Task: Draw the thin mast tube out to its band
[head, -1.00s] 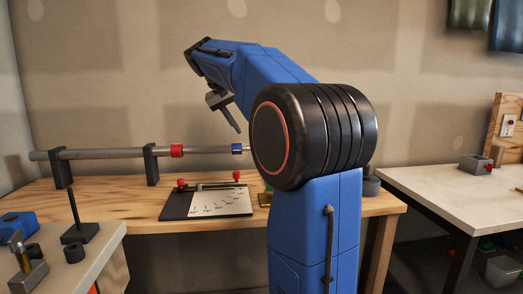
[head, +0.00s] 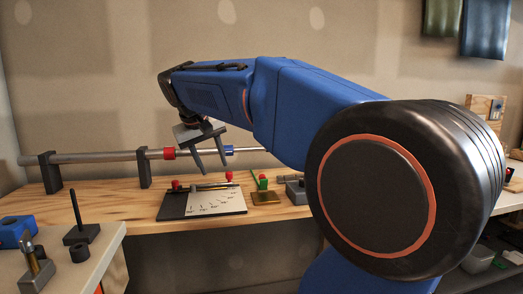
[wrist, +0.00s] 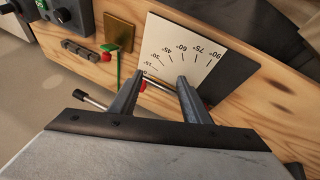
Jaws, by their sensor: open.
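The mast is a grey tube (head: 90,157) lying level on two black stands above the wooden bench. It has a red collar (head: 169,153), a narrower section, a blue collar (head: 228,150) and a thin tube (head: 248,149) running right behind my arm. My gripper (head: 211,168) is open, fingers pointing down, and overlaps the mast between the red and blue collars in the head view. I cannot tell its depth from the mast. In the wrist view my open gripper (wrist: 161,76) has a short dark-tipped rod (wrist: 92,101) partly hidden beside its left finger.
A board with an angle scale (head: 215,201) lies on the bench below; it also shows in the wrist view (wrist: 185,48). A brass plate (head: 265,198) and a grey box are to its right. A black post (head: 77,215) stands on the near left table.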

